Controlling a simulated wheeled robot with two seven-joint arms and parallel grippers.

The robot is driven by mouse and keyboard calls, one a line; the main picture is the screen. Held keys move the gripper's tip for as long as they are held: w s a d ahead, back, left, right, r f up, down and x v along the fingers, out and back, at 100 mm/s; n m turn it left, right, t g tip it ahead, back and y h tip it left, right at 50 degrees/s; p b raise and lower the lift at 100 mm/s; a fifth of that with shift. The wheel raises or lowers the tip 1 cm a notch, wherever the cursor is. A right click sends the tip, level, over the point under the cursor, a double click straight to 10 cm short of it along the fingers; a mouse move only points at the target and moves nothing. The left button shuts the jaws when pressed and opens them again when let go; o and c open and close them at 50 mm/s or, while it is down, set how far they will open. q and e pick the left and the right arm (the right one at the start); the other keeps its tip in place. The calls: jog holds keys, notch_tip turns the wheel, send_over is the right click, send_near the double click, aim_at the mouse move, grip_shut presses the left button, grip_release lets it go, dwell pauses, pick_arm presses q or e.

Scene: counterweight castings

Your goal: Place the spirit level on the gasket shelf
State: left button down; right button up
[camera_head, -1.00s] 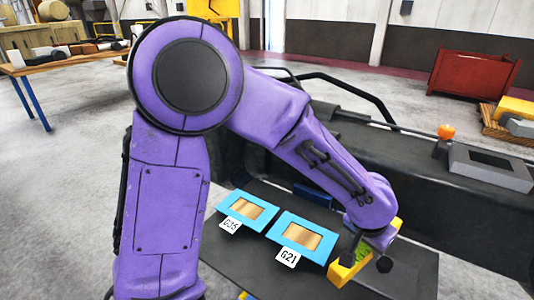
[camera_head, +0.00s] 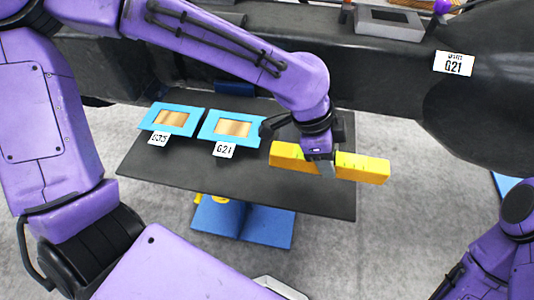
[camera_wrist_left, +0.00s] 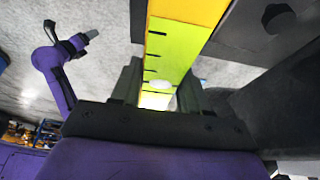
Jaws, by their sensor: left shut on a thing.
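The spirit level (camera_head: 362,167) is a yellow bar; in the left wrist view (camera_wrist_left: 182,40) it is yellow-green with dark marks and runs between the fingers. My left gripper (camera_head: 322,165) is shut on its middle, over the right part of the dark gasket shelf (camera_head: 165,190). The level's right end reaches past the shelf's right edge in the picture. I cannot tell whether it touches the top. Two blue-framed gaskets, labelled G35 (camera_head: 172,107) and G21 (camera_head: 206,134), lie left of the level. My right gripper (camera_wrist_left: 92,35) shows small in the left wrist view, its jaws unclear.
The shelf stands on a blue base (camera_head: 240,222). The shelf's front strip is bare.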

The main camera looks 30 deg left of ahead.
aim_at(295, 149)
pick_arm(q)
jog(key=a, duration=0.1)
jog(key=a+f, duration=0.1)
jog(key=a, duration=0.1)
jog(key=s+a+f, duration=0.1)
jog(key=a, duration=0.1)
jog(key=shift+a+f+p, duration=0.2)
jog(key=shift+a+p, duration=0.05)
jog(key=shift+p, duration=0.05)
jog(key=a+f, duration=0.2)
jog(key=f, duration=0.1)
jog(key=a+f, duration=0.1)
jog(key=f, duration=0.1)
jog(key=shift+s+a+f, duration=0.15)
jog(key=shift+s+a, duration=0.15)
jog(key=shift+a, duration=0.1)
jog(key=f, duration=0.1)
jog(key=f+b, duration=0.1)
jog(key=f, duration=0.1)
jog(key=shift+s+a, duration=0.15)
jog(key=shift+a, duration=0.05)
jog(key=shift+f, duration=0.2)
jog(key=c, duration=0.6)
grip_release()
jog(key=shift+f, duration=0.1)
jog(key=shift+o, duration=0.2)
